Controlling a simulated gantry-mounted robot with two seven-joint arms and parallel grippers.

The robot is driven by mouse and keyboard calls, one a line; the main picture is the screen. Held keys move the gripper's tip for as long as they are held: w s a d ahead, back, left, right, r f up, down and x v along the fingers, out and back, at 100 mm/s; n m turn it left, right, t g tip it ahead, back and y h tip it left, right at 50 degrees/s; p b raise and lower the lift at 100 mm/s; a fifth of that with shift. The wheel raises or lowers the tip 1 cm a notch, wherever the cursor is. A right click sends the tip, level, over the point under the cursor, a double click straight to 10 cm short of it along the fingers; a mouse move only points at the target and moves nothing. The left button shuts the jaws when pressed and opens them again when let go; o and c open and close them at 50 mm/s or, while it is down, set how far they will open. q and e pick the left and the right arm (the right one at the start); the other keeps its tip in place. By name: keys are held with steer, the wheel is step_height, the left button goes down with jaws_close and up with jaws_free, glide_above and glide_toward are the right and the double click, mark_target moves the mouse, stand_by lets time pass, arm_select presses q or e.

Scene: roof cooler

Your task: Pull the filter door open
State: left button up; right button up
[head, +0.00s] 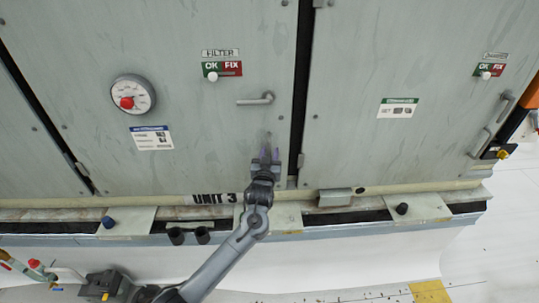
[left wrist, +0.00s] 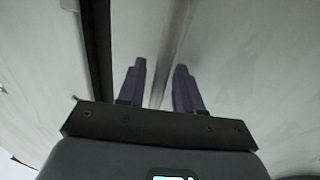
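The filter door (head: 195,110) is a large grey metal panel under a "FILTER" label (head: 220,53). It looks closed, with a dark gap along its right edge. Its lever handle (head: 256,98) lies level near that edge, its free end pointing left. My left gripper (head: 268,155) is below the handle in front of the door's lower right part, apart from the handle. In the left wrist view its two purple fingers (left wrist: 160,85) stand apart with nothing clearly held between them. The handle cannot be made out in the left wrist view. My right gripper is not in view.
A round gauge (head: 132,95) and an OK/FIX slider (head: 222,70) are on the door. Another grey panel (head: 400,60) stands to the right. A ledge with a pale pipe (head: 400,187), dark knobs and a small box (head: 335,197) runs below.

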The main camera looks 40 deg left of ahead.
arm_select(q)
jaws_close()
steer(key=shift+d, duration=0.1)
stand_by(0.3)
